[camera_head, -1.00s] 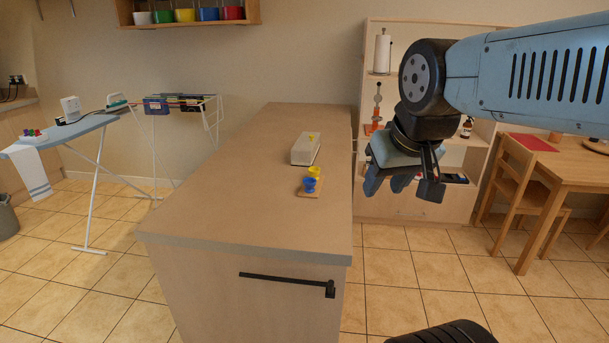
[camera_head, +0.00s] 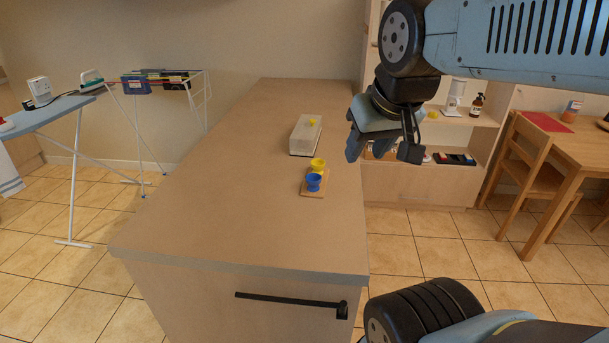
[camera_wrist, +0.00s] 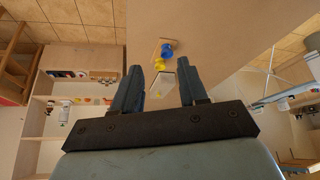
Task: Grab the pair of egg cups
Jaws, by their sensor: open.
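A blue egg cup (camera_head: 314,182) and a yellow egg cup (camera_head: 318,164) stand close together on a small wooden board (camera_head: 315,192) on the counter (camera_head: 220,190). In the wrist view the blue cup (camera_wrist: 167,51) and the yellow cup (camera_wrist: 160,64) show beyond the fingertips, between the finger lines. My gripper (camera_head: 378,160) is open and empty, to the right of the cups and past the counter's right edge in the head view. It is apart from them. In the wrist view both gripper fingers (camera_wrist: 158,82) are spread.
A pale box (camera_head: 305,135) with a yellow thing on top stands just behind the cups. A shelf unit (camera_head: 425,186) stands behind my gripper. A wooden chair (camera_head: 520,165) and table are at right. An ironing board (camera_head: 50,112) is at left. The counter's near part is clear.

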